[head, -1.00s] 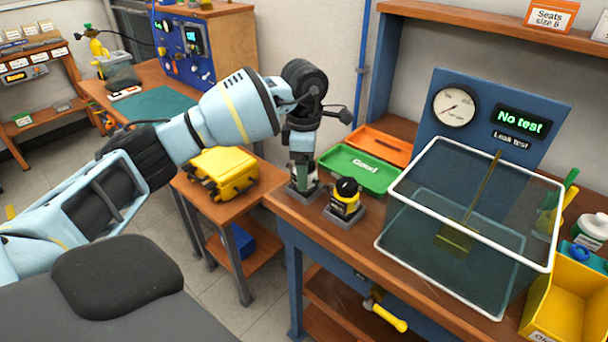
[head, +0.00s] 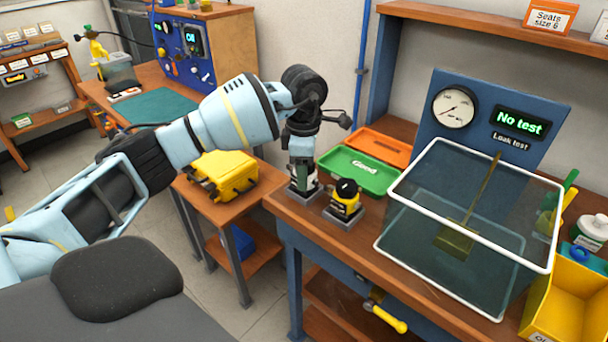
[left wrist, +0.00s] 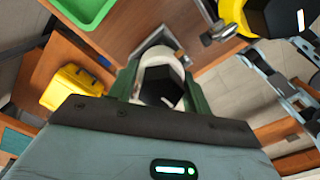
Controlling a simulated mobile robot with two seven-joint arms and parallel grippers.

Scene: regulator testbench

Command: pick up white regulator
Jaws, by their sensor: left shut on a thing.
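The white regulator (left wrist: 160,58) has a white rim and a dark top, and it sits at a grey square stand in the left wrist view. My left gripper (left wrist: 158,88) has its two green fingers on either side of it, shut on it. In the head view the left gripper (head: 303,176) points down at the bench's left end, and the regulator is mostly hidden behind the fingers. I cannot tell whether it is lifted off its stand. My right gripper is not in view.
A yellow regulator with a black knob (head: 346,195) stands close to the right of my left gripper. A green tray (head: 358,172) and an orange tray (head: 380,146) lie behind. A glass tank (head: 450,240) fills the bench's middle. A yellow case (head: 222,175) sits on the lower side table.

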